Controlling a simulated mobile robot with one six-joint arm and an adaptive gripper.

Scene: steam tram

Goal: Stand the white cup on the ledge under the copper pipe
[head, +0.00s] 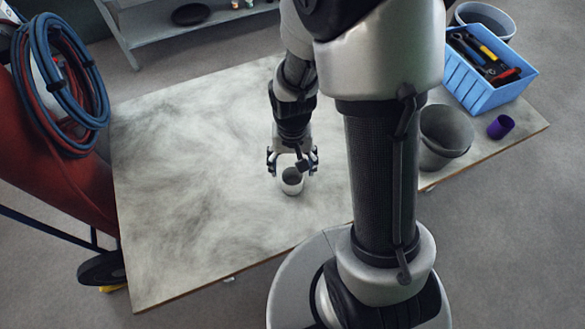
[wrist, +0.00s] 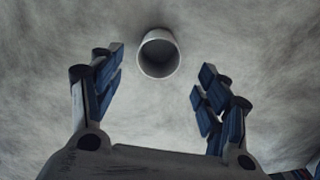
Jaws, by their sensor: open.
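The white cup (head: 292,182) stands upright on the grey-smudged table in the head view. In the wrist view the cup (wrist: 158,54) shows its open rim, just beyond the fingertips and roughly centred between them. My gripper (head: 291,165) is above and just behind the cup in the head view. In the wrist view my gripper (wrist: 160,72) has its two blue-padded fingers spread wide, with nothing between them. The ledge and the copper pipe are not seen in either view.
The table (head: 180,190) is bare to the left of the cup. A blue crate (head: 487,85) of tools, a grey bucket (head: 445,138) and a purple cup (head: 501,127) are on the right. A red cart with coiled hoses (head: 62,95) stands at left. A shelf (head: 165,28) is behind.

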